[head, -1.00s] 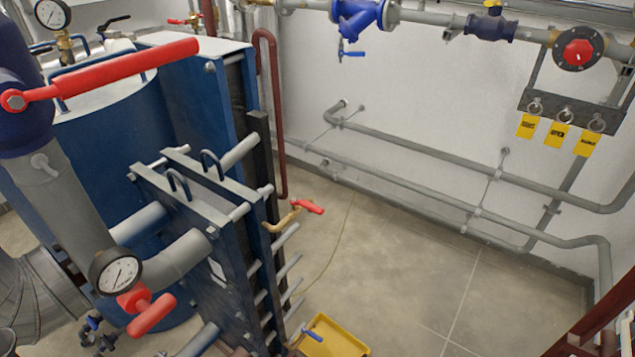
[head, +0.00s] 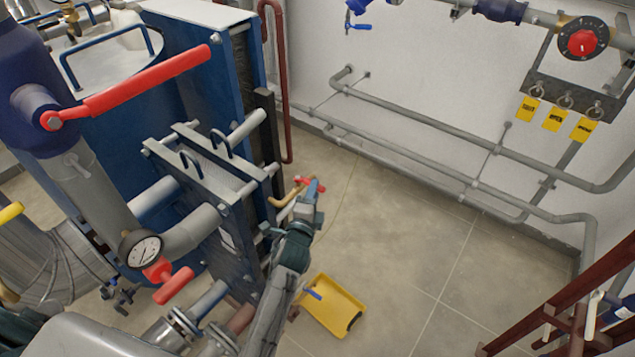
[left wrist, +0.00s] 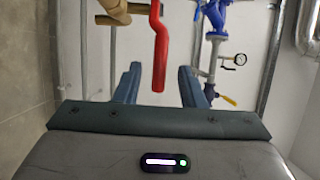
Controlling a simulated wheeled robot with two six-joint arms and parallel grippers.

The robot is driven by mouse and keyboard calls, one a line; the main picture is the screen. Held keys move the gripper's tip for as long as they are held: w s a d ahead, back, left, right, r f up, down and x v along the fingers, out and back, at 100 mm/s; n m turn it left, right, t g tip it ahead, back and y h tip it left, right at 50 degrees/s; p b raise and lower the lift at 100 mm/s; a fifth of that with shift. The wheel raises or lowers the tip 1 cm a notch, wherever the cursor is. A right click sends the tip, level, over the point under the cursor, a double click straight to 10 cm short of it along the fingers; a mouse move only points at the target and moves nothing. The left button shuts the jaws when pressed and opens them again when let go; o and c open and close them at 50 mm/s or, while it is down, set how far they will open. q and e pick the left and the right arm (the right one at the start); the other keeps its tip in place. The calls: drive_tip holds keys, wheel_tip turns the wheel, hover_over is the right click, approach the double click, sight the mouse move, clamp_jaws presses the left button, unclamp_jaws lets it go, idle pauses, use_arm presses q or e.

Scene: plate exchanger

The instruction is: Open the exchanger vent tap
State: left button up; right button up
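The vent tap, a small brass pipe with a red lever (head: 304,184), sticks out from the right side of the blue plate exchanger (head: 205,175). My left gripper (head: 314,190) is at this lever in the head view and partly covers it. In the left wrist view the red lever (left wrist: 160,55) hangs between the two fingers of my left gripper (left wrist: 160,84). The fingers are apart, with a gap on each side of the lever. Part of the brass pipe (left wrist: 118,8) shows at the top there. My right gripper is not in view.
A large red lever (head: 150,80) and a pressure gauge (head: 143,249) are at left. Dark red frame bars (head: 570,300) stand at lower right. The middle floor is clear.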

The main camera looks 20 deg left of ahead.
use_arm(q)
drive_tip(key=w, duration=0.4)
drive_tip(key=shift+a+f+b, duration=0.1)
drive_tip(key=shift+b, duration=0.2)
drive_tip(key=shift+w, duration=0.5)
drive_tip(key=c, duration=0.6)
clamp_jaws()
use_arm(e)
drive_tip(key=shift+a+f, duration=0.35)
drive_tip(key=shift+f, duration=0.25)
